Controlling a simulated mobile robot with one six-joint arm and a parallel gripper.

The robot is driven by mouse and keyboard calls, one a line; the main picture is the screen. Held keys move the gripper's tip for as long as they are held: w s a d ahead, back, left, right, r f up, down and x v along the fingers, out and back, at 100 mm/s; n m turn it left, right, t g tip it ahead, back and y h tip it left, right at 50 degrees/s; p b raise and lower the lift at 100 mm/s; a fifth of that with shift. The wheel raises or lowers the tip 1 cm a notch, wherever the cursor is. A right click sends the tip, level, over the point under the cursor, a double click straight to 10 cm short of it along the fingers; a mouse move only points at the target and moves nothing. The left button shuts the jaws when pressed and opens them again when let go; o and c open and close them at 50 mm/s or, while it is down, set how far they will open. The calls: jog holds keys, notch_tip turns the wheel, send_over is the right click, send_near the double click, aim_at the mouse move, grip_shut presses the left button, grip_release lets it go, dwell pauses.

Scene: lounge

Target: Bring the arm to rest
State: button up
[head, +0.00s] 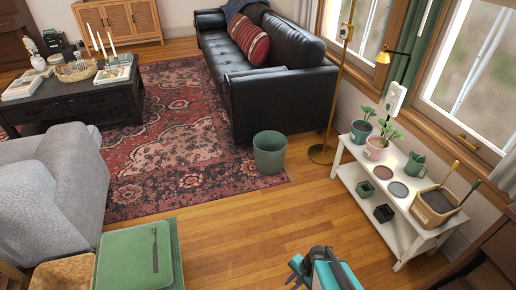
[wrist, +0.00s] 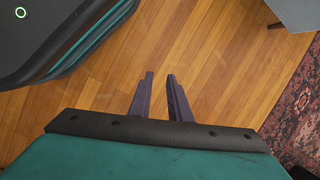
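My gripper (wrist: 160,77) shows in the wrist view with its two dark fingers apart. Bare wooden floor is visible between them, so it is open and holds nothing. In the head view my teal arm (head: 332,272) is at the bottom edge, right of centre, over the wooden floor. It is cut off by the frame there, and I cannot make out the fingertips in that view. No object touches the fingers in the wrist view.
A white two-tier plant stand (head: 402,222) with pots and a caddy stands right of my arm. A green bin (head: 269,152) stands ahead on the rug's edge. The black sofa (head: 285,88) is beyond. Floor between is clear.

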jog(key=s+d+r+n+g+h, duration=0.1)
jog(key=s+r+n+g, duration=0.1)
jog(key=s+n, duration=0.3)
jog(key=s+d+r+n+g+h+p, duration=0.1)
jog(key=s+n, duration=0.3)
jog(key=s, duration=0.4)
jog(key=shift+d+r+n+g+h, duration=0.4)
jog(key=shift+d+r+g+h, duration=0.2)
jog(key=shift+g+h, duration=0.25)
jog(key=shift+a, duration=0.1)
